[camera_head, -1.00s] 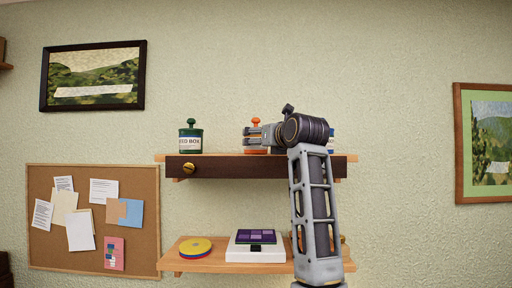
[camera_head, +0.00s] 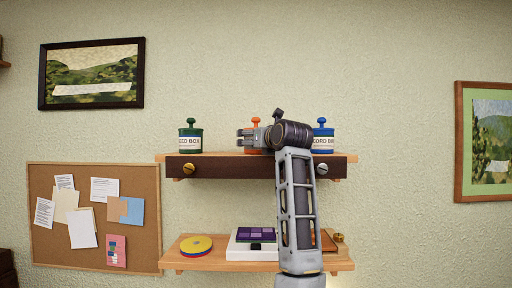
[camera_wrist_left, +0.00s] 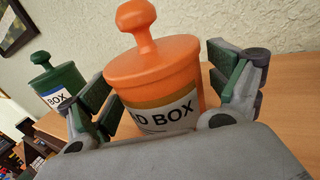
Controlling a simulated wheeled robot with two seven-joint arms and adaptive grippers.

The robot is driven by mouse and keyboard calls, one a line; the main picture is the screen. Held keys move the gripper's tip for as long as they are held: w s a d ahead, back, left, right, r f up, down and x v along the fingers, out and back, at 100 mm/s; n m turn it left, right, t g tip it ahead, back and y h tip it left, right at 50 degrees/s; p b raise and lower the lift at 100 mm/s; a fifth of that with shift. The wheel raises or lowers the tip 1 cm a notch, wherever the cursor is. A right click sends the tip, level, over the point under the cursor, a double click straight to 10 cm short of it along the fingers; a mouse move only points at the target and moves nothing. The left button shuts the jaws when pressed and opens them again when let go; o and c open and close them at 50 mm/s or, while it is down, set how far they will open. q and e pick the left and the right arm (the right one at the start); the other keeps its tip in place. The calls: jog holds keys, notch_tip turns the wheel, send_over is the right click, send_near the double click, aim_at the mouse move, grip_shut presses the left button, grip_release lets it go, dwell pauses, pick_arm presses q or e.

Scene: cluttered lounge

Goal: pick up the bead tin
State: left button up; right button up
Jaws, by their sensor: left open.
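An orange tin (camera_head: 253,149) with a knobbed lid stands on the upper shelf, partly hidden by my left gripper. In the left wrist view the orange tin (camera_wrist_left: 160,75) is upright between the fingers; its label reads "D BOX", its start hidden. My left gripper (camera_head: 243,138) is open around it, with a gap visible at the right finger. A green tin (camera_head: 190,142) stands to the left, its label ending in "BOX". A blue tin (camera_head: 323,138) at the right reads "ORD BOX". I cannot read a full "bead" label on any tin. My right gripper is out of view.
The upper shelf (camera_head: 225,155) has a dark front with a brass knob (camera_head: 188,168) and a silver knob (camera_head: 322,169). Below, a lower shelf (camera_head: 215,264) bears a coloured disc stack (camera_head: 196,245) and a white box (camera_head: 240,250). A corkboard (camera_head: 140,180) hangs left.

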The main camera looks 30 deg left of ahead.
pick_arm(q)
jog(key=c, duration=1.3)
jog(key=shift+r, duration=0.2)
jog(key=shift+r+b, duration=0.45)
jog(key=shift+r, duration=4.35)
